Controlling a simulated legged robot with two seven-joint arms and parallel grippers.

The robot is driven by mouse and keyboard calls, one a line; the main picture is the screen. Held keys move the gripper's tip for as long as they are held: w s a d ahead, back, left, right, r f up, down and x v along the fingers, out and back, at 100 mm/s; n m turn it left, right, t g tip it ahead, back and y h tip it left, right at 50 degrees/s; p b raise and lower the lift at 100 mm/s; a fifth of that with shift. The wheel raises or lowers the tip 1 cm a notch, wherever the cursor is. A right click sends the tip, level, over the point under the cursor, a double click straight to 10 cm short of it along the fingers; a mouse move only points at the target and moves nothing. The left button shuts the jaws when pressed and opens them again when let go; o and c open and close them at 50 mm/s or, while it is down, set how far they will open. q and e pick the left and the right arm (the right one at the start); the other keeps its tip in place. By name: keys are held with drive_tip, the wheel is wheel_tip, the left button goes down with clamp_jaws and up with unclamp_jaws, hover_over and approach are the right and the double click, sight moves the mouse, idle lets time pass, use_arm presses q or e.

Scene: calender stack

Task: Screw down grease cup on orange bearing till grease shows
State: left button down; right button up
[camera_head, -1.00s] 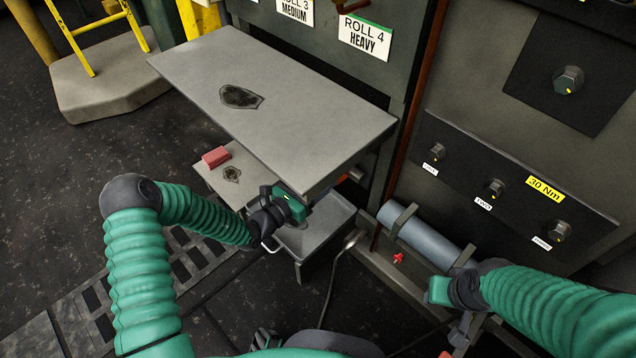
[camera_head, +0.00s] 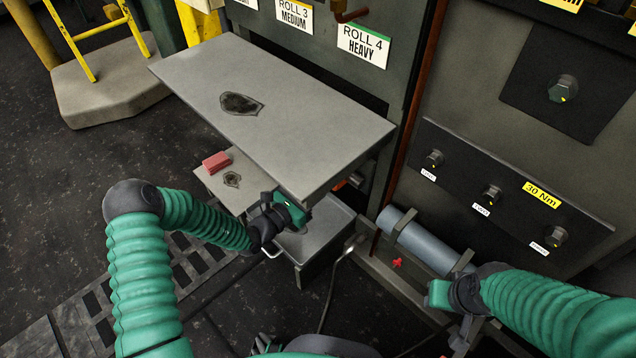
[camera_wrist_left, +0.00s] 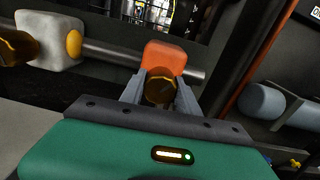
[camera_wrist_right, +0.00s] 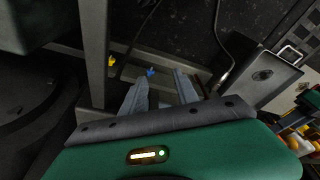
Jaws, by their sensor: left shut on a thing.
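The orange bearing (camera_wrist_left: 165,57) sits on a steel shaft (camera_wrist_left: 112,52) in the left wrist view. A dark amber grease cup (camera_wrist_left: 160,91) is on its near side. My left gripper (camera_wrist_left: 160,96) is shut around this cup, one finger on each side. In the head view my left gripper (camera_head: 293,212) reaches under the upper table's near edge, and the bearing is mostly hidden there. I cannot make out any grease at the bearing. My right gripper (camera_wrist_right: 160,88) is open and empty, with its fingers apart; in the head view it is low on the right (camera_head: 440,293).
A grey table plate (camera_head: 290,110) overhangs my left gripper. A lower shelf (camera_head: 211,180) holds a red block (camera_head: 216,162). A tray (camera_head: 318,240) lies beneath the gripper. A pale bearing (camera_wrist_left: 48,40) sits left on the shaft. A grey cylinder (camera_head: 425,240) lies near my right gripper.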

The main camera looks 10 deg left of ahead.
use_arm(q)
drive_tip(key=m+p, duration=0.4)
drive_tip(key=p, duration=0.1)
drive_tip(key=shift+r, duration=0.2)
drive_tip(key=shift+f+m+p, duration=0.25)
drive_tip(key=shift+m+p, duration=1.1)
drive_tip(key=shift+m, duration=0.35)
drive_tip(key=c, duration=0.9)
unclamp_jaws()
